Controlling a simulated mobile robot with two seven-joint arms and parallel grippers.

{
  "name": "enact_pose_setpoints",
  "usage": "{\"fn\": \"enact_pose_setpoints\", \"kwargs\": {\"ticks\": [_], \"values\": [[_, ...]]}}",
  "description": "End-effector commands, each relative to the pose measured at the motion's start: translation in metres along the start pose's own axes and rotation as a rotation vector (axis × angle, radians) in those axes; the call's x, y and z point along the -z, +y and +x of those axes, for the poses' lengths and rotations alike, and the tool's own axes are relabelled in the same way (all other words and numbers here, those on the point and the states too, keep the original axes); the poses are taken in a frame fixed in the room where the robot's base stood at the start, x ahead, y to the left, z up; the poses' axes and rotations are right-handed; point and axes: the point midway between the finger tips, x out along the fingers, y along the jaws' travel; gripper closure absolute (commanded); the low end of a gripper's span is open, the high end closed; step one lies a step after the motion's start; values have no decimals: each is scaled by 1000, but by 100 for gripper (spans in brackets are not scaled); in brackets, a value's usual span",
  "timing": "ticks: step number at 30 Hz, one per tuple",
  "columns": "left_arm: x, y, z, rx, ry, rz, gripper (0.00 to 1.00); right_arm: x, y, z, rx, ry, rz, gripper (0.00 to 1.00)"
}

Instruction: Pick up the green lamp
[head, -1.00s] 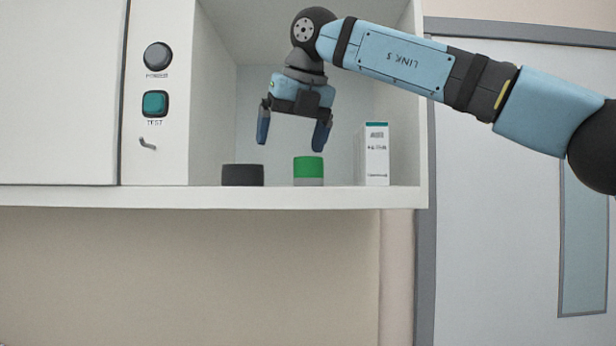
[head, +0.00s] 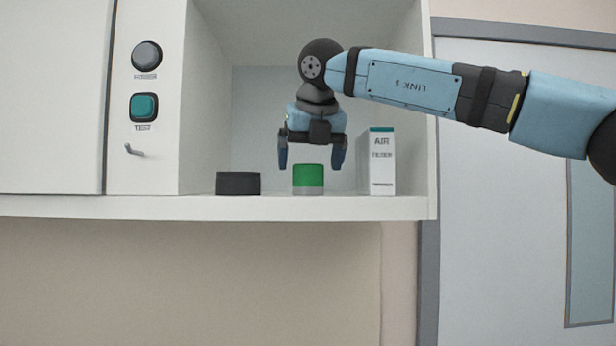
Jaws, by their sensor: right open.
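The green lamp (head: 308,178) is a short green cylinder with a grey base band. My right gripper (head: 310,166) points down over the lamp, open and empty. Its fingertips are at about the height of the lamp's top, one to each side in the picture, with gaps showing. I cannot tell whether the fingers are at the same depth as the lamp. My left gripper is not in view.
A white box marked air filter (head: 382,165) stands close on the right. The compartment's left wall and the shelf's front edge (head: 300,208) bound the space. A panel with a teal button (head: 144,107) is further left.

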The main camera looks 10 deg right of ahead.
Motion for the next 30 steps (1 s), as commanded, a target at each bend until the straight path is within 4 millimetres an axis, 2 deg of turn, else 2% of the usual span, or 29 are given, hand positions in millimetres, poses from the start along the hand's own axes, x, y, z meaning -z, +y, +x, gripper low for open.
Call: {"fn": "enact_pose_setpoints", "kwargs": {"ticks": [6, 15, 16, 23, 30], "values": [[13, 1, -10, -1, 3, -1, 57, -2, -1, 31, 1, 3, 0, 8], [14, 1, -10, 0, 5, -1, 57, -1, -1, 39, 0, 0, -1, 8], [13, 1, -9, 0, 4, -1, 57, -1, -1, 39, 0, 0, -1, 10], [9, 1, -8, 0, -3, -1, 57, -1, -1, 39, 0, 0, 0, 62], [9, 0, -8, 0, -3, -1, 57, -1, -1, 39, 0, 1, 0, 62]]}}
